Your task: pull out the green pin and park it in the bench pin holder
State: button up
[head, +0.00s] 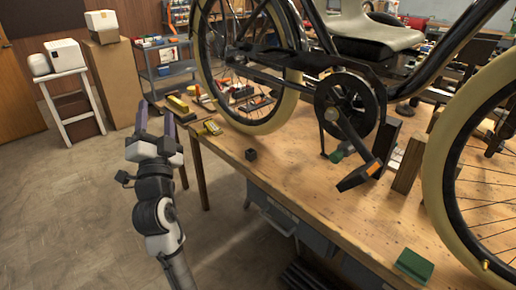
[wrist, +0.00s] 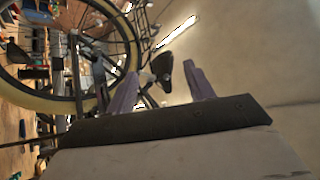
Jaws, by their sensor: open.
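My gripper (head: 156,122) is open and empty, raised over the floor to the left of the bench. Its two spread fingers also show in the wrist view (wrist: 161,88), with nothing between them. A small green piece (head: 336,156) shows under the trike's crank, by the pedal; I cannot tell whether it is the green pin. A small dark block (head: 250,154) sits near the bench's left edge, and a dark green block (head: 414,265) lies at its front right. I cannot tell which, if either, is the pin holder. My gripper is apart from all of them.
The trike (head: 349,108) stands on the wooden bench (head: 290,172), with large wheels and a pedal (head: 360,175) jutting forward. Tools lie behind its left wheel. A white stool (head: 72,108) and blue shelf (head: 168,66) stand at the back left. Floor left of the bench is clear.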

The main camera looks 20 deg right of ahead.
jog(key=w+d+f+m+g+h, duration=0.1)
jog(key=d+f+m+g+h, duration=0.4)
jog(key=d, duration=0.7)
jog(key=m+g+h, duration=0.8)
jog(key=m+g, duration=0.3)
jog(key=m, duration=0.2)
send_near(334, 159)
jog(key=x, duration=0.2)
jog(key=w+x, duration=0.1)
jog(key=x, duration=0.2)
jog(key=shift+a, duration=0.25)
jog(key=shift+s+d+f+m+g+h, duration=0.15)
jog(key=shift+s+d+m+g+h, duration=0.15)
jog(key=shift+s+d+m+g, duration=0.15)
jog(key=shift+w+a, duration=0.1)
